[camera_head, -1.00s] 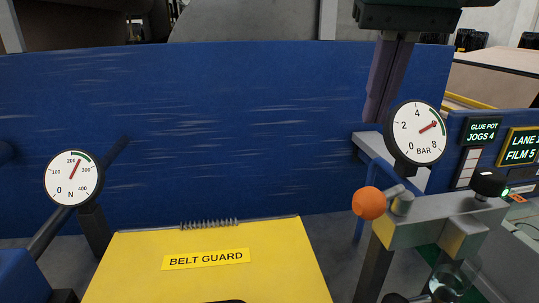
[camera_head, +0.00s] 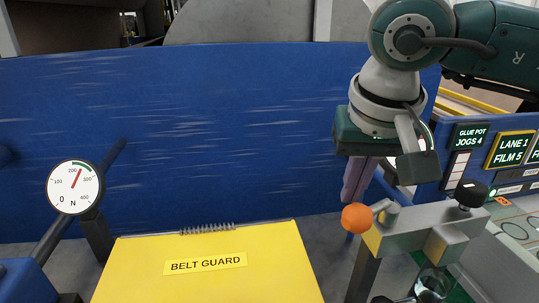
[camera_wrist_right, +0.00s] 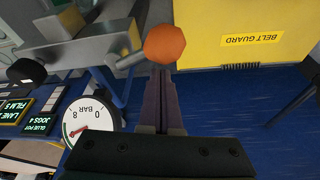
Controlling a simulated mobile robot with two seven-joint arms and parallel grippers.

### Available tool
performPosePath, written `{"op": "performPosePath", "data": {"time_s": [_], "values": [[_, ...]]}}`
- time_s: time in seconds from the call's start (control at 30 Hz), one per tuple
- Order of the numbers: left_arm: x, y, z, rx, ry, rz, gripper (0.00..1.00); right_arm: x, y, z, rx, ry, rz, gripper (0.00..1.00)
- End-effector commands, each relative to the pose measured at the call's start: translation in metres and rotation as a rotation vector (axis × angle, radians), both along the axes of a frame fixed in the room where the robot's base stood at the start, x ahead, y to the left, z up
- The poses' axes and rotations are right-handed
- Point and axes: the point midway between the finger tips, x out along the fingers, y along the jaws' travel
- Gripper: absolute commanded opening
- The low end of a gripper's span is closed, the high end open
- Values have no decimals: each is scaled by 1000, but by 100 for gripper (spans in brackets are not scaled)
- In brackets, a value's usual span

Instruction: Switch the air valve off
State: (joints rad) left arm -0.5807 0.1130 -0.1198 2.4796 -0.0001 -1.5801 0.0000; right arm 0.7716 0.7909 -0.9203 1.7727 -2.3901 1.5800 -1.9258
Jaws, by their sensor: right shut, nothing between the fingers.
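The air valve is a grey metal block (camera_head: 425,227) with a short lever ending in an orange ball (camera_head: 357,217). The lever points left from its pivot. The ball also shows in the right wrist view (camera_wrist_right: 164,44). My right gripper (camera_head: 352,198) is shut and empty, its purple fingers pointing down just behind the ball. In the wrist view its fingertips (camera_wrist_right: 160,72) appear right beside the ball; I cannot tell whether they touch. The BAR gauge (camera_wrist_right: 92,120) is upside down in the wrist view and mostly hidden behind my gripper in the head view. My left gripper is out of view.
A yellow belt guard (camera_head: 205,275) lies left of the valve, before a blue panel (camera_head: 200,130). A round N gauge (camera_head: 74,187) stands at far left. A black knob (camera_head: 470,193) tops the block's right end. Lit displays (camera_head: 510,149) stand at right.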

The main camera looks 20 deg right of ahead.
Motion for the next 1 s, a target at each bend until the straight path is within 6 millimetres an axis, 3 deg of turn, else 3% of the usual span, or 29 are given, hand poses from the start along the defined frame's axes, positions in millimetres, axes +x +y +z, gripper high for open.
{"op": "performPosePath", "data": {"time_s": [0.2, 1.0], "values": [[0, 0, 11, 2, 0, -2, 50, -12, 6, 3, 0, 0, -1, 0], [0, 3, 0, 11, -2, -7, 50, -17, 7, 1, 1, 1, 72, 0]]}}
